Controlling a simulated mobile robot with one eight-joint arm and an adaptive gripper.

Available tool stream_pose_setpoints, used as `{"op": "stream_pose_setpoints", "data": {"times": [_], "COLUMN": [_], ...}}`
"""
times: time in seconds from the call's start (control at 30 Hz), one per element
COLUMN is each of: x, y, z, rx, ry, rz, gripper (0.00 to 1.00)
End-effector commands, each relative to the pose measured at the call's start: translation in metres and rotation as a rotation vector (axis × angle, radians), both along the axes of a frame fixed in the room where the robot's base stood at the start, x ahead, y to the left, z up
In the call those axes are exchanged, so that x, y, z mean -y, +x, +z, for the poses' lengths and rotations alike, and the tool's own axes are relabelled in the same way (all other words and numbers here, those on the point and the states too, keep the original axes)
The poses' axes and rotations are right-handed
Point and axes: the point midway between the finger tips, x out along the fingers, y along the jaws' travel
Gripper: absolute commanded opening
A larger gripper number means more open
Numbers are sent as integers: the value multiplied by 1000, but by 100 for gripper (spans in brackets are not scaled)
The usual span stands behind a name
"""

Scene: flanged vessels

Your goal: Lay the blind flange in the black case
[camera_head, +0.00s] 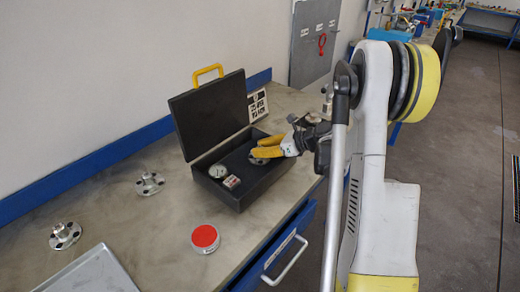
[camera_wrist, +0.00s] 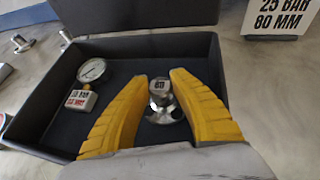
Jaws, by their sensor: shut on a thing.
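The open black case (camera_head: 268,190) stands on the bench with its lid raised at the back; its inside also shows in the wrist view (camera_wrist: 52,122). My gripper (camera_head: 264,147) reaches into the right part of the case from the right. In the wrist view its yellow fingers (camera_wrist: 158,95) are shut on the knob of the blind flange (camera_wrist: 160,104), a shiny metal disc marked "80". In the head view the flange (camera_head: 256,159) shows partly below the fingers. It is low over the dark case floor; I cannot tell whether it touches.
A round gauge (camera_head: 217,171) and a small labelled block (camera_head: 231,182) lie in the case's left part. A label card (camera_head: 258,105) stands behind. Flanged pieces (camera_head: 149,184) (camera_head: 65,236), a red-topped tin (camera_head: 205,239) and a metal tray (camera_head: 92,274) are on the bench.

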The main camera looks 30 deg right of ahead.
Motion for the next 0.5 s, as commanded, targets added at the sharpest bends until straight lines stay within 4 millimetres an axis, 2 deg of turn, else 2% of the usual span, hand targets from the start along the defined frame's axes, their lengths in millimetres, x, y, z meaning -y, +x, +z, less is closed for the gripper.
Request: {"op": "stream_pose_setpoints", "data": {"times": [0.07,0.1,0.13,0.5], "x": [0,0,0,0], "y": [0,0,0,0], "z": [-3,-3,-3,2], "rx": [1,0,0,0], "ry": [1,0,0,0], "rz": [0,0,0,0], "gripper": [0,36,45,45]}}
